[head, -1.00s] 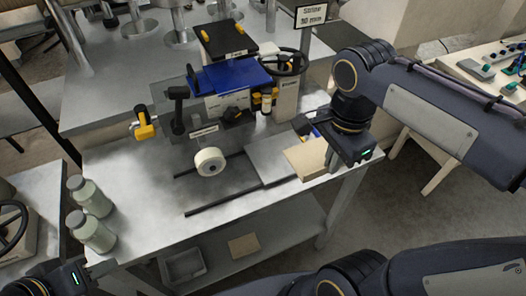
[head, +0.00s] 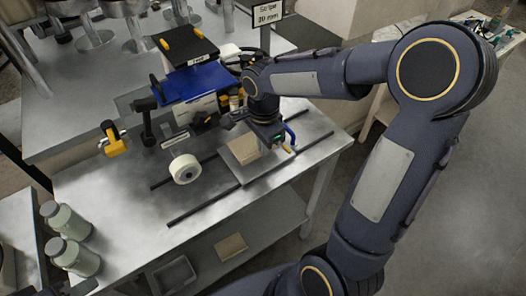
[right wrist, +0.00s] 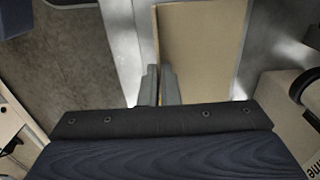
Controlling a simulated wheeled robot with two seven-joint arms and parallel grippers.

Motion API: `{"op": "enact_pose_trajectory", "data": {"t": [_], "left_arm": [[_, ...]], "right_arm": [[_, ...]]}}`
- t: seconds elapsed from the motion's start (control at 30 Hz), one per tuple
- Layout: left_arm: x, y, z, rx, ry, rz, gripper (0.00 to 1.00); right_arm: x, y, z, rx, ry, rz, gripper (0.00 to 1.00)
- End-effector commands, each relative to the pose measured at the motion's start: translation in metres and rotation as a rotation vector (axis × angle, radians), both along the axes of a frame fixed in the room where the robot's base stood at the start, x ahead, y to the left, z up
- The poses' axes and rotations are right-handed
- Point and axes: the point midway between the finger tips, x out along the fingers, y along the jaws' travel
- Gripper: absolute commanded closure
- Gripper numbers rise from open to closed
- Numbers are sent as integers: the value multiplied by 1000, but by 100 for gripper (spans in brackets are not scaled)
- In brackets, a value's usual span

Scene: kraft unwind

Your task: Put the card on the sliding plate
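The card (head: 245,149) is a flat tan rectangle, lying over the grey sliding plate (head: 233,167) on the bench. Whether it touches the plate I cannot tell. My right gripper (head: 268,139) is at the card's right side, over the plate. In the right wrist view the two fingers (right wrist: 160,85) are close together at the left edge of the card (right wrist: 203,45) and appear closed on it. A blue handle (head: 290,134) shows right of the gripper. My left gripper is not clearly in view.
Two dark rails (head: 205,206) run across the bench (head: 110,190). A white roll (head: 185,169) stands left of the plate, with the blue-topped machine (head: 193,85) behind. Two bottles (head: 68,222) stand at the left corner. Another tan piece (head: 230,247) lies on the lower shelf.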

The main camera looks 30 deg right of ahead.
Motion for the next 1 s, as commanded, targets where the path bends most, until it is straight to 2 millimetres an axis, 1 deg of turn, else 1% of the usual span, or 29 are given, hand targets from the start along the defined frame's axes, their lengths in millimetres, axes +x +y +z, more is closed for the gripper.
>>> {"op": "enact_pose_trajectory", "data": {"t": [0.1, 0.2, 0.5, 0.63, 0.7, 0.8, 1.0], "left_arm": [[0, 0, -1, 0, 0, 0, 64], [0, 0, -1, 0, 0, 0, 64], [0, 0, -1, 0, 0, 0, 64], [0, 0, -6, 0, 0, 0, 64], [0, 0, -4, 0, 0, 0, 64], [0, 0, -4, 0, 0, 0, 64], [0, 0, -4, 0, 0, 0, 64]], "right_arm": [[1, 0, -19, -1, 5, 0, 100], [1, 0, -30, 0, 4, 0, 100], [1, 0, -32, 0, 1, 0, 100], [1, 0, -37, 0, 1, 0, 100], [1, 0, -35, 0, 1, 0, 88], [1, 0, -35, 0, 1, 0, 76], [1, 0, -35, 0, 1, 0, 76]]}}
